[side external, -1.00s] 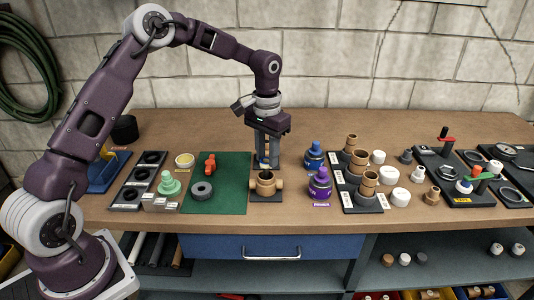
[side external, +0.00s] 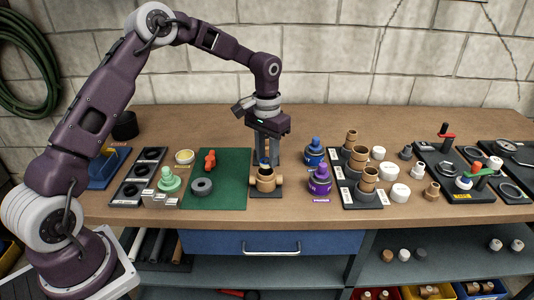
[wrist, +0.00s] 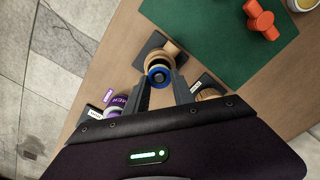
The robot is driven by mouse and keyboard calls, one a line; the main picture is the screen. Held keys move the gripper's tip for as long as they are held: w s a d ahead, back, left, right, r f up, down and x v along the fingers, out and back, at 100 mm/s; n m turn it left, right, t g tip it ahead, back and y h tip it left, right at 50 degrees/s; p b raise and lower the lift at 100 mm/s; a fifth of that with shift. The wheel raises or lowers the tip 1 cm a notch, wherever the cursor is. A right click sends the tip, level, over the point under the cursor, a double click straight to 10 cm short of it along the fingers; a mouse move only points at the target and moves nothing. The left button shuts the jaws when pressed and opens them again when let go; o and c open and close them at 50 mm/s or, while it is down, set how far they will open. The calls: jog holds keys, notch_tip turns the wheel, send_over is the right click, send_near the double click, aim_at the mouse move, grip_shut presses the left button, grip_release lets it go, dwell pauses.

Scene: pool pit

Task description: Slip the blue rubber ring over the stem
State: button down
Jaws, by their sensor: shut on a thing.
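The blue rubber ring (wrist: 151,71) lies at the fingertips of my gripper (wrist: 160,84) in the wrist view. My gripper is shut on it. A dark round shape shows in its middle; I cannot tell whether that is the stem's top. Below the ring is a tan valve body (side external: 265,181) on a black base plate, with a side port. In the side view my gripper (side external: 266,162) points down right above this body, and a bit of blue shows between the fingers. The body's mouth and any stem inside are largely hidden, so I cannot tell how deep the ring sits.
A green mat (side external: 230,180) with a red fitting (side external: 210,161) and a grey ring (side external: 202,188) lies left. Blue (side external: 314,153) and purple (side external: 320,180) pieces stand close on the right, beside a stand of tan tubes (side external: 367,184). The bench behind is clear.

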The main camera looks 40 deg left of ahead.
jog(key=shift+f, duration=0.45)
jog(key=shift+f, duration=0.4)
jog(key=shift+f, duration=0.2)
jog(key=shift+f, duration=0.15)
dwell(0.4)
dwell(0.3)
jog(key=c, duration=0.6)
grip_release()
